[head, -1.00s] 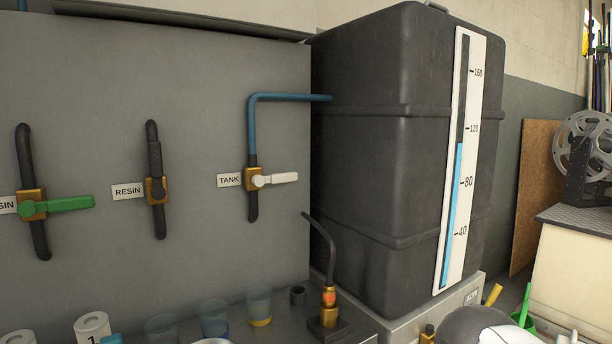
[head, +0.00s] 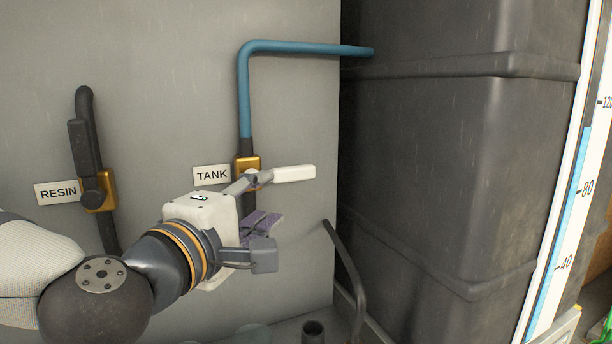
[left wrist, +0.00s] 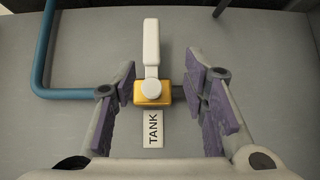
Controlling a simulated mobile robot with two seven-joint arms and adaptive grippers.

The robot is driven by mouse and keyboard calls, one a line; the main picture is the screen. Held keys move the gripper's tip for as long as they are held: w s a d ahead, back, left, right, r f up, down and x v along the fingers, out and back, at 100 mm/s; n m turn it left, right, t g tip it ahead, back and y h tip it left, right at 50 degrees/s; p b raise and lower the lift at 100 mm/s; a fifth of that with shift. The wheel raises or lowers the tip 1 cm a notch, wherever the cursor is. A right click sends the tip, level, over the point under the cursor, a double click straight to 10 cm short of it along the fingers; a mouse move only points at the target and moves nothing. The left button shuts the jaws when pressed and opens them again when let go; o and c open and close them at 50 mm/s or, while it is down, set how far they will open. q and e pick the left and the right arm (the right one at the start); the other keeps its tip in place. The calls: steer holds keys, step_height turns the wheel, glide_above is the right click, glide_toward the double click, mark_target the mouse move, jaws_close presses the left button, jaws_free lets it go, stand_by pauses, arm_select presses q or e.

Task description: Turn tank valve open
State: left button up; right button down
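The tank valve has a gold body (head: 248,165) below a blue pipe on the grey wall panel. Its white handle (head: 293,173) points right, level, across the pipe line. The TANK label (head: 211,175) is left of it. My left gripper (head: 262,217) is open and empty in front of the valve, just below it in the head view; one finger overlaps the valve hub there. In the left wrist view, the white handle (left wrist: 151,42) and gold body (left wrist: 152,92) show between the spread fingers (left wrist: 160,78). I cannot tell whether they touch. My right gripper is out of view.
The RESIN valve (head: 98,190) with a black handle is at the left. The blue pipe (head: 245,95) runs to the large dark tank (head: 440,150) at the right. A dark bent tube (head: 345,265) rises below the handle.

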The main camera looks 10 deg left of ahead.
mark_target(290, 177)
arm_select(q)
steer(key=w, duration=0.3)
steer(key=w+d, duration=0.1)
steer(key=w, duration=0.2)
steer(key=w+d+b, duration=0.1)
steer(key=w, duration=0.2)
steer(key=shift+w+d+r, duration=0.1)
steer(key=shift+w+r, duration=0.05)
steer(key=shift+r, duration=0.25)
steer(key=shift+w+d+r, duration=0.1)
steer(key=shift+w+d, duration=0.05)
steer(key=shift+w, duration=0.55)
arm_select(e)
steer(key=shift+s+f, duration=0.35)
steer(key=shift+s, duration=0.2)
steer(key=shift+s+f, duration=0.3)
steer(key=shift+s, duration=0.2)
arm_select(q)
steer(key=shift+c, duration=0.6)
jaws_close()
